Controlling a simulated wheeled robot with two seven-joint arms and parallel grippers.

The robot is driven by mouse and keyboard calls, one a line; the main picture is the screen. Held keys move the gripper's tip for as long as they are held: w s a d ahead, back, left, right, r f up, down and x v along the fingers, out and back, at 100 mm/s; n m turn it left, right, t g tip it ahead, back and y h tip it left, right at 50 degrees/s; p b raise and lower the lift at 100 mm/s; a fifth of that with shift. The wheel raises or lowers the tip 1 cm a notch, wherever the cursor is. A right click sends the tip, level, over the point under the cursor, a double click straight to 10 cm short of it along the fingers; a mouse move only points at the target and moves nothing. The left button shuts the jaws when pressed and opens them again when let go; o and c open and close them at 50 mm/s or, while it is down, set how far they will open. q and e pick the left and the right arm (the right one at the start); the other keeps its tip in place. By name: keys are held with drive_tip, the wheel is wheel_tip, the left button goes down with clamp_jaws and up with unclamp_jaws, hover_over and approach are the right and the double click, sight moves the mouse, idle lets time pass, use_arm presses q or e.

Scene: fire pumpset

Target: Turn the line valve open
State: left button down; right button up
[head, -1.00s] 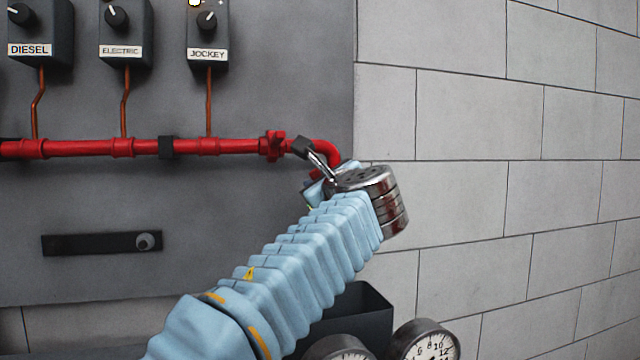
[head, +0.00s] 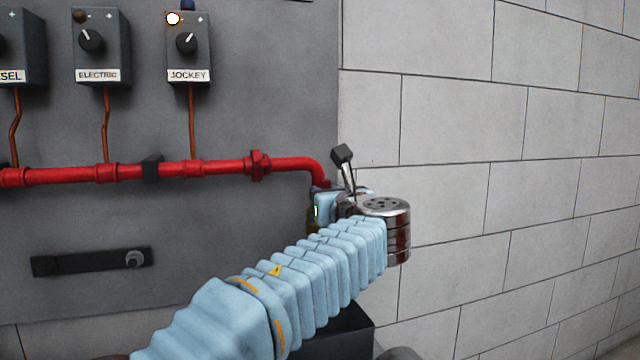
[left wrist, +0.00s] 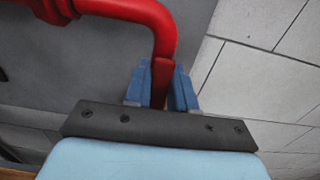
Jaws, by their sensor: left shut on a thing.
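The red pipe (head: 225,168) runs along the grey panel and bends down at its right end; the bend also shows in the left wrist view (left wrist: 150,18). My left gripper (left wrist: 163,82) is just below this bend, its blue fingers shut on a narrow red piece (left wrist: 161,70), which looks like the line valve's handle. The fingers hide its lower part. In the head view my left gripper (head: 322,205) is by the panel's right edge, and my wrist hides most of the valve, so its angle is hard to tell. My right gripper is out of view.
Control boxes labelled ELECTRIC (head: 101,45) and JOCKEY (head: 188,48) hang above the pipe, with thin copper lines running down. A black bar (head: 90,261) is on the panel below. A dark open box (head: 340,335) lies under my arm. The block wall (head: 500,150) at right is clear.

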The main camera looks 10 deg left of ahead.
use_arm(q)
drive_tip(key=shift+d+f, duration=0.1)
drive_tip(key=shift+f, duration=0.05)
idle(0.3)
drive_tip(key=c, duration=1)
unclamp_jaws()
drive_tip(key=b+v, duration=0.1)
drive_tip(key=v, duration=1.2)
drive_tip(key=shift+s+d+b, duration=0.2)
drive_tip(key=shift+s+b, duration=0.1)
drive_tip(key=shift+b, duration=0.05)
